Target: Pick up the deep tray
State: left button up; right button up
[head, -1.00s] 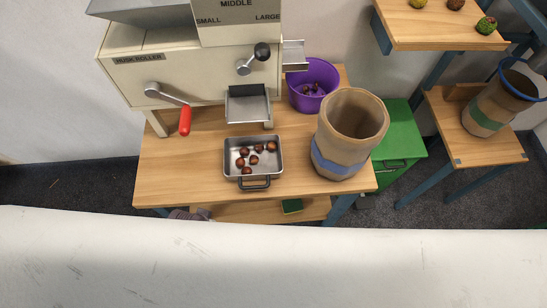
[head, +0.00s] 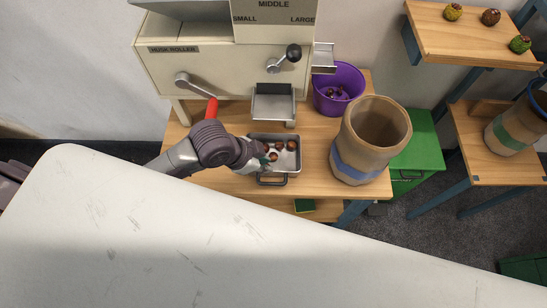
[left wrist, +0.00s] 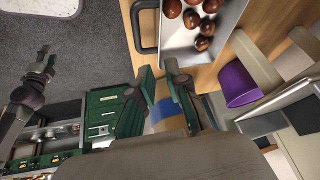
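The deep tray is a grey metal tray (head: 291,163) with a dark handle (head: 272,181) at its near side. It lies on the wooden table and holds several brown chestnuts (head: 292,145). In the left wrist view the tray (left wrist: 174,36) is at the top, with its handle (left wrist: 143,25) on the left. My left gripper (head: 264,163) is at the tray's left side in the head view and hides part of it. In the left wrist view its fingers (left wrist: 160,74) are apart with nothing held. A dark arm at left there looks like my right one; its gripper state is unclear.
The husk roller (head: 215,70) stands behind the tray, its metal chute (head: 273,104) just above. A tan bag with a blue band (head: 363,150) stands right of the tray. A purple bucket (head: 345,78) is behind it. A green cabinet (head: 424,145) is further right.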

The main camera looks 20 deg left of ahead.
pick_arm(q)
jog(key=a+r+m+g, duration=0.1)
jog(key=a+r+m, duration=0.1)
jog(key=a+m, duration=0.1)
send_near(273, 162)
jog(key=s+d, duration=0.1)
jog(key=s, duration=0.1)
jog(key=s+d+p, duration=0.1)
jog(key=s+d, duration=0.1)
jog(key=shift+f, duration=0.1)
jog(key=shift+p+x, duration=0.55)
jog(key=shift+x, duration=2.1)
jog(key=shift+w, duration=0.1)
grip_shut()
